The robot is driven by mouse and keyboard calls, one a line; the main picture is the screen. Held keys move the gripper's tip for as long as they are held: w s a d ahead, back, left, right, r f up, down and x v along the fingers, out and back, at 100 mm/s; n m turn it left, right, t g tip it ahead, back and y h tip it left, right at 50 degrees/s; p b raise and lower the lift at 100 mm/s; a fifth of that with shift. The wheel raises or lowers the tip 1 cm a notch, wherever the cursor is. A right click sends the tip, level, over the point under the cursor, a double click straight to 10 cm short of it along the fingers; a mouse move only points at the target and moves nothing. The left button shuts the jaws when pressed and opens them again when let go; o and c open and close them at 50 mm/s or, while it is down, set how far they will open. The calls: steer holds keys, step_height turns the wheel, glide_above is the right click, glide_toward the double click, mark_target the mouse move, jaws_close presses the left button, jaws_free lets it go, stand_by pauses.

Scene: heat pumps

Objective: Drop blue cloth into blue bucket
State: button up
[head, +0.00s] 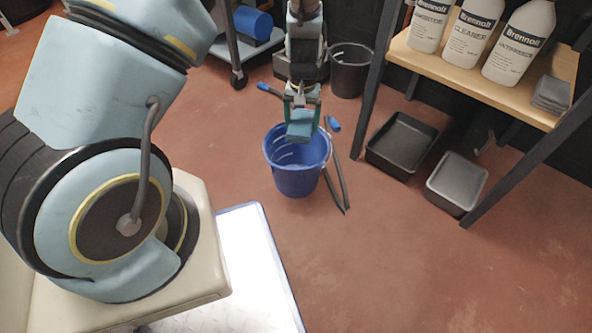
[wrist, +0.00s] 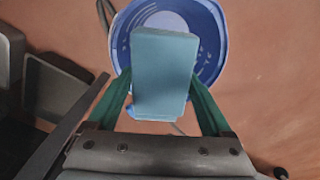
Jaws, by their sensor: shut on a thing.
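The blue cloth (head: 300,127) is a folded, light-blue block held between the green fingers of my gripper (head: 302,107). In the wrist view the cloth (wrist: 164,70) sits between both fingertips (wrist: 163,85). The blue bucket (head: 297,178) stands upright on the floor. In the head view the cloth overlaps the bucket's back rim and opening. In the wrist view the bucket (wrist: 211,50) lies behind the cloth, and its rim shows around the cloth's upper part. How high the cloth is above the rim is hard to tell. The cloth hides part of the bucket's inside.
A black bin (head: 350,72) stands behind the bucket. Black poles (head: 338,170) lie beside the bucket. A wooden shelf (head: 462,75) with white bottles is at the right, with two trays (head: 401,146) under it. The red floor in front of the bucket is clear.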

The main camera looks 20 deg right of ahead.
step_height(320, 180, down, 6)
steer(key=b, duration=0.6)
steer(key=shift+s+d, duration=0.1)
steer(key=o, duration=1.6)
steer(key=shift+c, duration=0.2)
step_height(320, 180, up, 11)
steer(key=p, duration=0.5)
steer(key=shift+f, duration=0.1)
